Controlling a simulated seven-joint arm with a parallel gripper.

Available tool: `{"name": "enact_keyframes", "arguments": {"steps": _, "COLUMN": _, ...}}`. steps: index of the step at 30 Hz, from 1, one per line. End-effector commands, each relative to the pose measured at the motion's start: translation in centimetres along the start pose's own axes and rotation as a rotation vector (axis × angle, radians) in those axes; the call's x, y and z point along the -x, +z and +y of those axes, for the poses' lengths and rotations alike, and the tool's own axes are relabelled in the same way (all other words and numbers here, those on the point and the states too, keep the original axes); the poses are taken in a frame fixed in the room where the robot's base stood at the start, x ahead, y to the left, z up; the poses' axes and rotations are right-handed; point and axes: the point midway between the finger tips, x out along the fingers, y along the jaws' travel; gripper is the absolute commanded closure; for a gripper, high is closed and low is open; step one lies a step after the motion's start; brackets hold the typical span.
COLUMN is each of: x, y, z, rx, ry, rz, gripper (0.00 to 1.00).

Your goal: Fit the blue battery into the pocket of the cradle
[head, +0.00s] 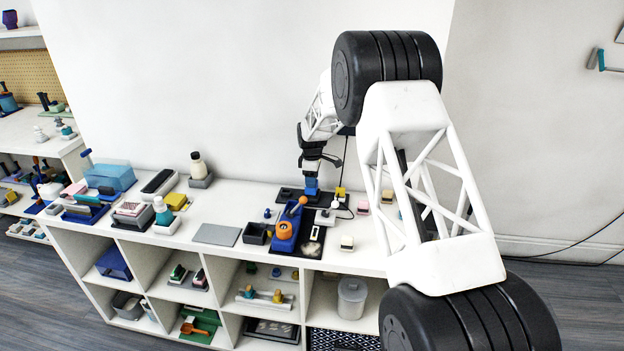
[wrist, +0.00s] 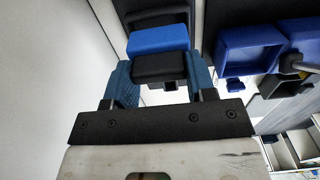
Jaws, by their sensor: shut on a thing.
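My gripper (head: 311,172) is at the back of the white counter, pointing down. In the wrist view its two blue fingers (wrist: 160,76) are shut on the blue battery (wrist: 158,40), which has a black end part between the fingers. In the head view the battery (head: 311,186) shows as a small blue block under the jaws. A black holder with a recess (wrist: 155,14), seemingly the cradle, lies just beyond the battery in the wrist view. The battery covers part of it, so I cannot tell whether they touch. In the head view a dark base (head: 286,195) shows beside the battery.
A blue device with an orange knob (head: 286,232) and a black open box (head: 256,233) stand in front of my gripper. A blue open tray (wrist: 248,48) is at right in the wrist view. A grey flat plate (head: 216,235) lies left. Small blocks stand right, near my arm.

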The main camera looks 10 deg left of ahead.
Motion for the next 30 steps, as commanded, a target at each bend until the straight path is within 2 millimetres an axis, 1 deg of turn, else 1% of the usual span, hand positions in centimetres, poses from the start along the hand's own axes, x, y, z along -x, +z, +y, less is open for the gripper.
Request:
{"name": "enact_keyframes", "arguments": {"steps": 10, "x": -0.2, "y": 0.0, "z": 0.0, "rx": 0.000, "ry": 0.000, "rz": 0.000, "gripper": 0.77}}
{"name": "enact_keyframes", "arguments": {"steps": 30, "x": -1.4, "y": 0.0, "z": 0.0, "rx": 0.000, "ry": 0.000, "rz": 0.000, "gripper": 0.77}}
